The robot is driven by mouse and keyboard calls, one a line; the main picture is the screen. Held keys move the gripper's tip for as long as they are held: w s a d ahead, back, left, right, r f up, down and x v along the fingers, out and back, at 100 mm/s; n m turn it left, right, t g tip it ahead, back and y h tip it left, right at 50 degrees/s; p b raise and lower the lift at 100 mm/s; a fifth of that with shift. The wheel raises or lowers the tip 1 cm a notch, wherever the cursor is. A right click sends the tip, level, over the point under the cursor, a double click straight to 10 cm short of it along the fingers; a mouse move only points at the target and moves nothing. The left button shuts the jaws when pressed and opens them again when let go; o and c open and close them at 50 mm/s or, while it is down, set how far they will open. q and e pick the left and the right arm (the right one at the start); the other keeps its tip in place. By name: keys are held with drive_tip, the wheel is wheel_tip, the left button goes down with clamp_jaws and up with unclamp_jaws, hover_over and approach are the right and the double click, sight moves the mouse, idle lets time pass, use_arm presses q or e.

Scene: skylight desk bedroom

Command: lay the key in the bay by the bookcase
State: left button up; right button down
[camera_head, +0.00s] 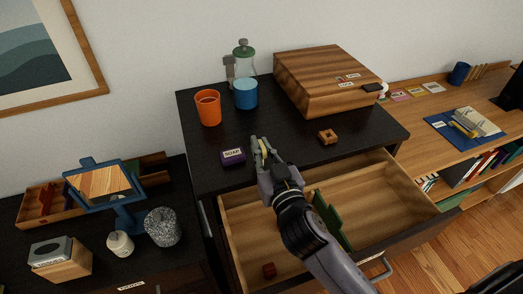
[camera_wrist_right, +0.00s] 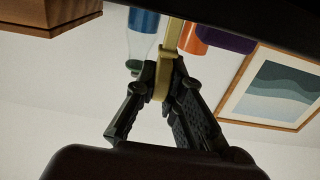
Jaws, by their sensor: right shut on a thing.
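My right gripper (camera_head: 263,158) is shut on a brass-yellow key (camera_head: 263,147), held over the front edge of the dark dresser top. Below and to the right is an open wooden drawer (camera_head: 385,190). A green divider (camera_head: 331,219) splits it into a left and a right bay. The right bay, on the side of the low bookcase (camera_head: 455,185), looks empty. My forearm hides part of the drawer. My left gripper is not in view.
A dark red block (camera_head: 269,270) lies in the left bay. On the dresser are a purple box (camera_head: 232,157), orange cup (camera_head: 208,108), blue cup (camera_head: 245,94), glass bottle (camera_head: 243,62), wooden box (camera_head: 325,80) and small wooden ring block (camera_head: 327,137).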

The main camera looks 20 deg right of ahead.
drive_tip(key=shift+s, duration=0.2)
drive_tip(key=shift+s+f, duration=0.1)
drive_tip(key=c, duration=2.1)
unclamp_jaws()
drive_tip(key=o, duration=0.4)
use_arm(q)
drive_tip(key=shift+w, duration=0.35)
